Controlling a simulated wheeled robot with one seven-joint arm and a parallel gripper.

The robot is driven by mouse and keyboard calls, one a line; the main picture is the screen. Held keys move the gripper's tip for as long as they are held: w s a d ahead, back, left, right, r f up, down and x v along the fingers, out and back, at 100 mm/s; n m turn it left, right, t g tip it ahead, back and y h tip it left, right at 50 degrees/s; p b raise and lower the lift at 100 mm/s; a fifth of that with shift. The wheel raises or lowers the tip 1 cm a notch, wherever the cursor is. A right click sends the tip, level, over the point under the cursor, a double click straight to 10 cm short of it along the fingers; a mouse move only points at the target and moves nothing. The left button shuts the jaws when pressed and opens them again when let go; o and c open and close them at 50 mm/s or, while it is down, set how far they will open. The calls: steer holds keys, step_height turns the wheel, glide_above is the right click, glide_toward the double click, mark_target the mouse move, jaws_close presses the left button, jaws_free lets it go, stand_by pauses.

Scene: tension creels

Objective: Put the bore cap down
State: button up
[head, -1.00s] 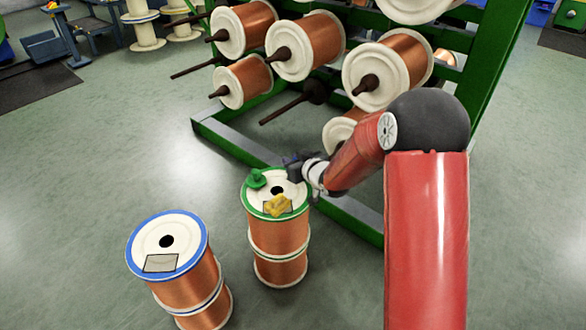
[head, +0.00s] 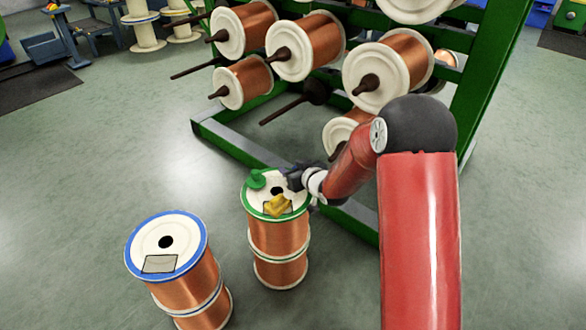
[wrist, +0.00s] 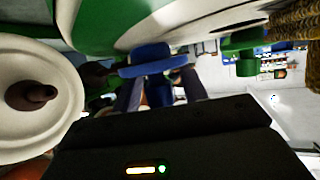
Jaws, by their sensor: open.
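The green bore cap (head: 256,180) sits on the top flange of the green-rimmed spool (head: 246,208), at the rear left edge. It is beside the dark bore hole (head: 278,190), which is uncovered. My gripper (head: 291,179) is open at the right rear of this flange, low over it, with a visible gap between it and the cap. The fingertips are small and dark in the head view.
A crumpled yellow cloth or glove (head: 278,205) lies on the same flange, in front of the bore. A blue-rimmed spool stack (head: 184,221) stands at front left. Behind is a green creel frame (head: 235,140) with copper spools and dark spindles.

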steer(key=shift+r, duration=0.25)
steer(key=s+d+r+m+h, duration=0.3)
steer(key=s+d+r+h, duration=0.4)
steer(key=s+d+r, duration=0.8)
steer(key=s+d+r+m+g, duration=0.2)
steer(key=s, duration=0.9)
steer(key=s+d+r+m+g, duration=0.1)
steer(key=s+r+g, duration=0.1)
steer(key=s, duration=0.9)
steer(key=shift+s+d+m+g+p, duration=0.3)
steer(key=shift+d+m+g, duration=0.1)
steer(key=shift+g, duration=0.4)
steer(key=shift+w, duration=0.1)
